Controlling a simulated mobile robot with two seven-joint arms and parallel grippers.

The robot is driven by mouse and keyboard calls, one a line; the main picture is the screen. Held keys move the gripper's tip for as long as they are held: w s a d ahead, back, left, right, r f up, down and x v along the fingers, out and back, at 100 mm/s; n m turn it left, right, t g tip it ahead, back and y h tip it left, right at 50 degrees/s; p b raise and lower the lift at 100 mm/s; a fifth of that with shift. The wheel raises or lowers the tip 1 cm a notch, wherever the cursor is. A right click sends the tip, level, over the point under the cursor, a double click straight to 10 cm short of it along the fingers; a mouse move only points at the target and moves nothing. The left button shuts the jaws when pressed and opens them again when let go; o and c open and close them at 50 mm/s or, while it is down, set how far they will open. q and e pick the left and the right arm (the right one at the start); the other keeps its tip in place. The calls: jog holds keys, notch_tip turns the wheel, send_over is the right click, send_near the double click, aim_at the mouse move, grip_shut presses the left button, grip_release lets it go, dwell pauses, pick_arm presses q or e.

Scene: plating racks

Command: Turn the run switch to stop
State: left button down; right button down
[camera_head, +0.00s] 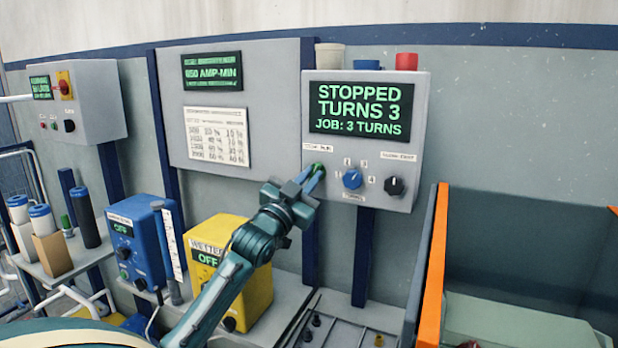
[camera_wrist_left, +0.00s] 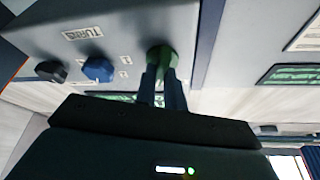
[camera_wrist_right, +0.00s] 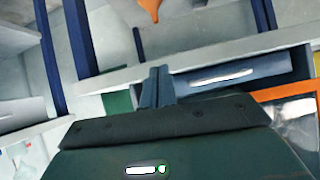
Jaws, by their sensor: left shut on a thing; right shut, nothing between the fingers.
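The grey control box (camera_head: 418,130) on the wall has a screen (camera_head: 360,107) reading "STOPPED", "TURNS 3", "JOB: 3 TURNS". A green switch knob (camera_head: 317,167) sits at the lower left of its face; it also shows in the left wrist view (camera_wrist_left: 164,54). My left gripper (camera_head: 312,178) is shut on this green knob, its fingers (camera_wrist_left: 162,78) partly hiding it. Its small label is too blurred to read fully. My right gripper (camera_wrist_right: 158,73) is shut and empty, clear of the box; the head view does not show it.
A blue dial (camera_head: 352,179) and a black knob (camera_head: 395,186) sit right of the green knob. Yellow (camera_head: 258,290) and blue (camera_head: 137,240) units reading "OFF" stand below left. An orange-edged tank (camera_head: 434,250) is at right.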

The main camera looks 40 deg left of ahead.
pick_arm(q)
jog(key=n+y+p, duration=0.1)
jog(key=n+y, duration=0.1)
jog(key=n, duration=0.2)
jog(key=n+y, duration=0.1)
jog(key=n, duration=0.1)
jog(key=n+g+y+p, duration=0.1)
jog(key=n, duration=0.1)
jog(key=shift+w+d+y+p, duration=0.1)
jog(key=shift+d+y+p, duration=0.05)
jog(key=shift+y+p, duration=0.15)
jog(key=n+g+y+p, duration=0.1)
jog(key=n, duration=0.3)
jog(key=shift+y, duration=0.4)
jog(key=n+g+y, duration=0.1)
jog(key=n, duration=0.3)
pick_arm(e)
jog(key=shift+s+d+r+g+h, duration=0.3)
jog(key=shift+d+r+g, duration=0.1)
jog(key=shift+d, duration=0.2)
pick_arm(q)
jog(key=c, duration=1.5)
grip_release()
jog(key=shift+f, duration=0.1)
